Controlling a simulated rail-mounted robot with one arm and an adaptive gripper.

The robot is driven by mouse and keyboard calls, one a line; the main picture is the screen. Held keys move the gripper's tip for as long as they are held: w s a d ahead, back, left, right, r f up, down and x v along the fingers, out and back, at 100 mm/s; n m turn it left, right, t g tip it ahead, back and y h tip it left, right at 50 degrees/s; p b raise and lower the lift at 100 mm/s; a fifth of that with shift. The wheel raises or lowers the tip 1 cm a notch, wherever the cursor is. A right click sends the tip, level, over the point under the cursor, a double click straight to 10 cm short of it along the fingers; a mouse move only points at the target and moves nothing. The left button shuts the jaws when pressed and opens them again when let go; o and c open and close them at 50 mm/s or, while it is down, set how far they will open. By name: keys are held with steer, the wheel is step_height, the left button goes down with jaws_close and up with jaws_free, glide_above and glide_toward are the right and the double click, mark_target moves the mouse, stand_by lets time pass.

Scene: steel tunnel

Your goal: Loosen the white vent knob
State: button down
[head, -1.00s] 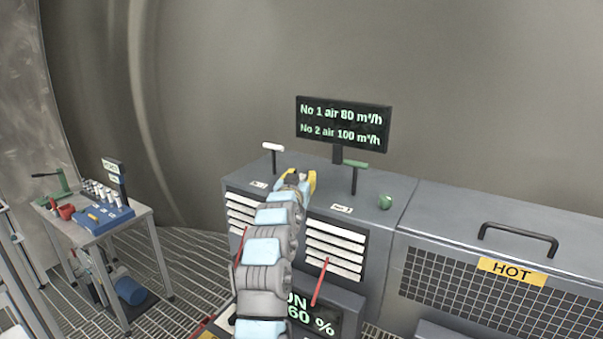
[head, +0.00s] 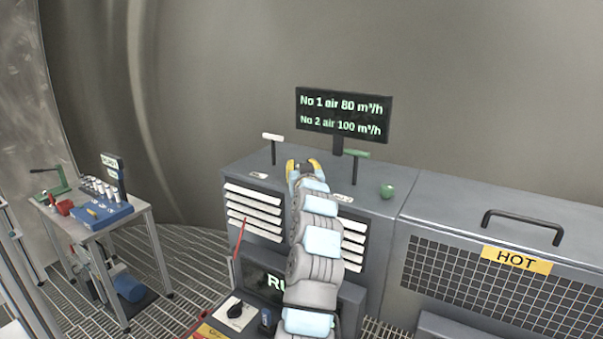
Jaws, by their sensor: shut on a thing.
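My gripper (head: 303,168), with yellow fingertips, is at the top of the grey cabinet (head: 372,207), between the white-handled T-lever (head: 272,138) and the green-handled T-lever (head: 355,155). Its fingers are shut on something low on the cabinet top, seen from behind. The white vent knob itself does not show; my fingers and wrist cover that spot, and I take it as the thing held. How far it is turned cannot be seen. A green knob (head: 387,191) stands uncovered to the right of the green lever.
Behind the cabinet a black display (head: 343,115) reads No 1 air 80 and No 2 air 100 m³/h. A box marked HOT (head: 516,260) with a black handle (head: 522,225) adjoins on the right. A tool table (head: 95,225) stands left. My arm hides some front louvres.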

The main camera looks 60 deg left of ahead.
stand_by(0.4)
steer(key=c, duration=0.7)
jaws_free()
steer(key=shift+o, duration=0.2)
steer(key=v, duration=1.2)
